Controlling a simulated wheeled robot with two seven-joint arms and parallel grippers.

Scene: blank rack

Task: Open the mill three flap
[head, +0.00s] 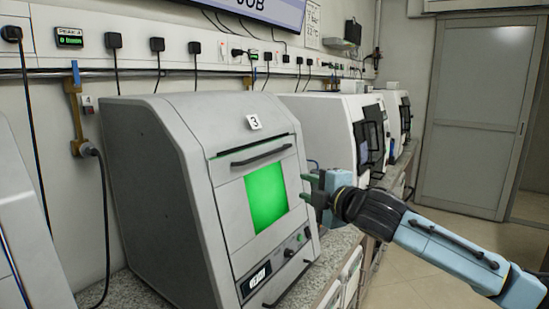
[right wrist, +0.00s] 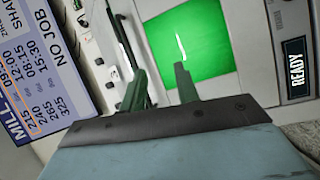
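Mill three (head: 160,190) is a grey box machine with a tag "3" on top. Its sloped front flap (head: 232,208) looks shut, with a lit green window (head: 266,196) and a dark bar handle (head: 262,154) along its upper edge. My right gripper (head: 308,189) is to the right of the window, below the handle's level. In the right wrist view its two green fingers (right wrist: 160,76) stand apart with nothing held between them, and the green window (right wrist: 188,42) lies beyond. The handle (right wrist: 122,38) appears near the left finger; contact cannot be told. My left gripper is out of view.
More white machines (head: 325,122) stand farther along the bench to the right. A lower handle (head: 292,284) and a control panel are under the flap. Plugs and cables line the wall. The floor (head: 415,270) at right is clear. A wall screen (right wrist: 45,75) shows text.

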